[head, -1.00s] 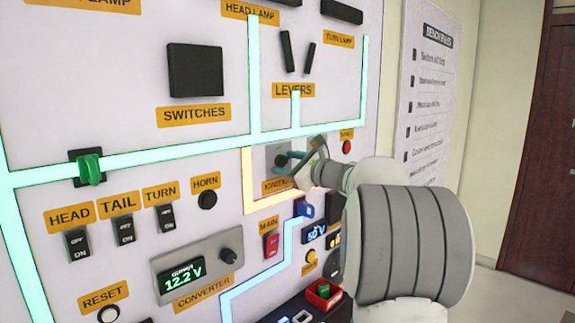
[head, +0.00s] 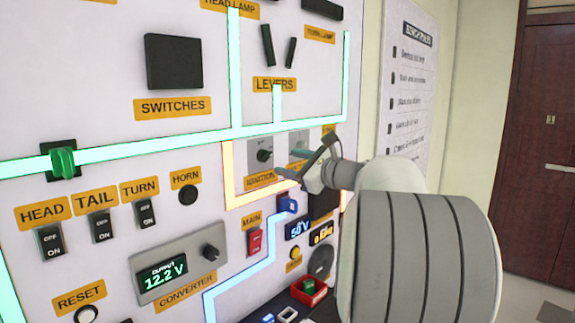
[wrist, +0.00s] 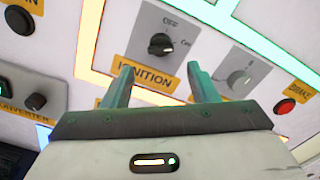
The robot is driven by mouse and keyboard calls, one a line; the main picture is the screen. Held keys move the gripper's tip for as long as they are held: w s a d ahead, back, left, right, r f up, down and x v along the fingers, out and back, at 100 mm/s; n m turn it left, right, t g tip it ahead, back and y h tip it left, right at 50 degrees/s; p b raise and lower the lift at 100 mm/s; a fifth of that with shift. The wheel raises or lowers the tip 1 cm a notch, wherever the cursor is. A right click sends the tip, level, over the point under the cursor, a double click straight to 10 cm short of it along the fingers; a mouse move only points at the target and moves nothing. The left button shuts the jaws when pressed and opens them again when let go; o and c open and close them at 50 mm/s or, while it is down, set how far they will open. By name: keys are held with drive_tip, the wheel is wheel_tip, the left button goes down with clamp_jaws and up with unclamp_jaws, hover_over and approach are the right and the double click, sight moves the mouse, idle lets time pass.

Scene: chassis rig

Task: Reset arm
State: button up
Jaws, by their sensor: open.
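My gripper (head: 292,164) is in front of the panel, right of the middle in the head view, seen from the side. In the wrist view its two teal fingers (wrist: 160,87) stand apart with nothing between them. The black ignition knob (wrist: 160,44) is on the panel beyond the fingertips, apart from them. It also shows in the head view (head: 264,155), just left of the gripper. My arm hides part of the panel's right side.
A second, grey knob (wrist: 240,79) and a red button (wrist: 285,106) are right of the ignition knob. The converter (head: 178,262) reads 12.2 V. The red main switch (head: 255,242) is below the gripper. A wooden door (head: 545,150) stands at the far right.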

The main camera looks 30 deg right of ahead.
drive_tip(key=s+a+f+n+g, duration=0.45)
drive_tip(key=a+f, duration=0.25)
drive_tip(key=a, duration=0.2)
drive_tip(key=s+a+f+n+g, duration=0.4)
drive_tip(key=a+f+n, duration=0.2)
drive_tip(key=a, duration=0.3)
drive_tip(key=s+a+f+n+g+h, duration=0.2)
drive_tip(key=s+f+n+h, duration=0.1)
drive_tip(key=s+f+n, duration=0.4)
drive_tip(key=s+a+f+n+g+h, duration=0.1)
drive_tip(key=s+f+n+g+h, duration=0.2)
drive_tip(key=s+f+n, duration=0.5)
drive_tip(key=s, duration=0.4)
drive_tip(key=shift+s+a+f+n+g, duration=0.3)
drive_tip(key=shift+a+n+g, duration=0.05)
